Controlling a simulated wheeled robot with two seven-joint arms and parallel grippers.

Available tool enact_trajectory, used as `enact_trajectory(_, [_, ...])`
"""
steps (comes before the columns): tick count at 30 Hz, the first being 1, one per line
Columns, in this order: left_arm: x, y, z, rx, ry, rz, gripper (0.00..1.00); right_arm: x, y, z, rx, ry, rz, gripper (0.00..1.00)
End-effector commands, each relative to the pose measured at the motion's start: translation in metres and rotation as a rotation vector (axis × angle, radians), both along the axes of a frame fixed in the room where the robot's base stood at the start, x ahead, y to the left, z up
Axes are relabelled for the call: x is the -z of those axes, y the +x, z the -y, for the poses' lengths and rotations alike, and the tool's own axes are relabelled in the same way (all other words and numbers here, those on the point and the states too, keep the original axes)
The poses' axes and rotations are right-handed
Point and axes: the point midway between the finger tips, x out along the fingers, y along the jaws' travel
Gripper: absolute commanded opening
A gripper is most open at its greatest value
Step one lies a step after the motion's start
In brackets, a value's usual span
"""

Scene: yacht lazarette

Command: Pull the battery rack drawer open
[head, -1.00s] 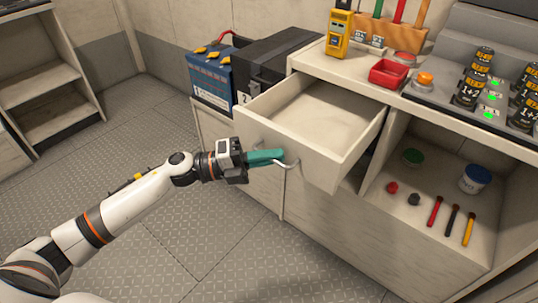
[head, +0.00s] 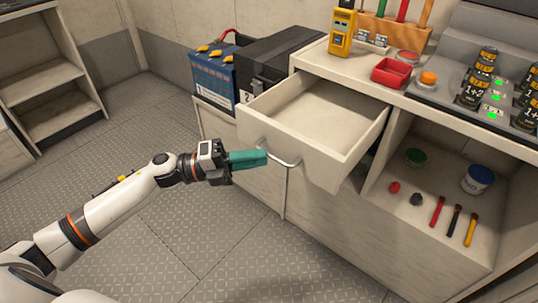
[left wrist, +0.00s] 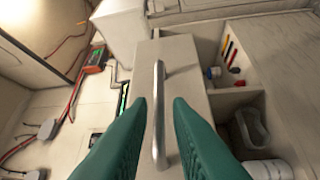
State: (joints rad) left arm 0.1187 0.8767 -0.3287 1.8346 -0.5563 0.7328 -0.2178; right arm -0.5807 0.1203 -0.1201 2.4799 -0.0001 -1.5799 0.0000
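The drawer (head: 315,158) stands pulled out of the pale counter, and its inside looks empty. Its bar handle (head: 284,161) is on the front panel. The fingers hold nothing. My right gripper is in neither view.
A blue battery (head: 212,78) and a black battery box (head: 275,62) stand left of the drawer. A red tray (head: 390,73) and a yellow meter (head: 341,32) are on the counter. An open shelf to the right holds brushes and tubs. The floor (head: 150,210) at left is clear.

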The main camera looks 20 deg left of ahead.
Motion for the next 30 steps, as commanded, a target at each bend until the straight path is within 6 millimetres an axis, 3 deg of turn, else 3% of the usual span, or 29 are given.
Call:
enact_trajectory(6, [0.007, -0.020, -0.043, -0.001, 0.002, -0.005, 0.18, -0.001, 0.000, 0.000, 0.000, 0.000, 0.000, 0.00])
enact_trajectory(12, [0.010, -0.030, -0.066, 0.000, 0.001, -0.002, 0.18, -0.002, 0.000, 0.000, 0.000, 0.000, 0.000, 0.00])
enact_trajectory(30, [0.010, -0.032, -0.071, 0.000, 0.000, 0.001, 0.18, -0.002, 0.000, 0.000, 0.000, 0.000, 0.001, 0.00])
